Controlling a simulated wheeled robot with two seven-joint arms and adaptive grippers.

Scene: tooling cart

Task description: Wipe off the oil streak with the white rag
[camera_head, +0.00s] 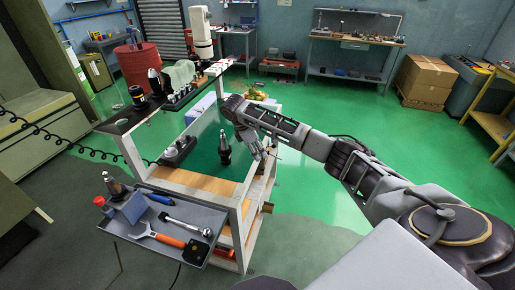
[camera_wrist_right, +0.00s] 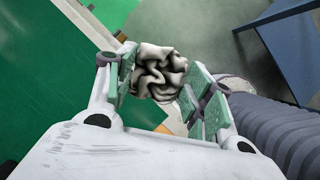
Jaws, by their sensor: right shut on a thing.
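My right gripper (camera_head: 262,152) is at the right edge of the cart (camera_head: 213,188), beside the green mat. In the right wrist view, my right gripper (camera_wrist_right: 160,85) is shut on a crumpled white rag (camera_wrist_right: 160,72) with dark grey smudges. The rag sits between the finger pads, near the cart's edge strip. In the head view the rag is hidden or too small to make out. The green mat (camera_head: 203,165) lies on the cart top and also shows in the right wrist view (camera_wrist_right: 50,85). I cannot make out an oil streak. My left gripper is not in view.
A dark tool holder (camera_head: 224,148) stands upright on the mat. A grey tray (camera_head: 165,238) with a wrench and ratchet hangs at the cart's front. An upper shelf (camera_head: 118,122) carries more holders and a pale cloth-like thing (camera_head: 180,75). Green floor right of the cart is clear.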

